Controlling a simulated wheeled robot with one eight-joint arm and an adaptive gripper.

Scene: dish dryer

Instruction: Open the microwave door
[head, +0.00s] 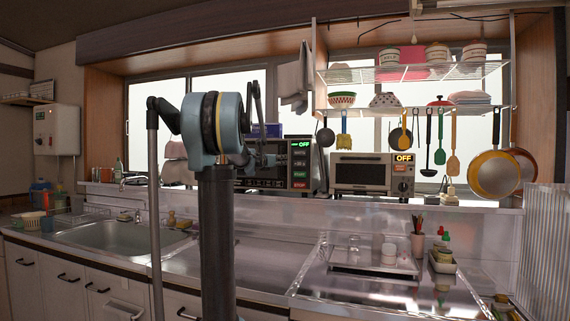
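The microwave (300,165) is a dark box on the back ledge, just right of my arm. Its right side has a control panel with a green OFF display and several small buttons.
A silver toaster oven (360,174) with an OFF display stands right of the microwave. Utensils and pans (492,175) hang under a wire shelf (410,73) of bowls. Below are a sink (110,236), a tray (345,262) with jars, and a partly clear counter (270,262).

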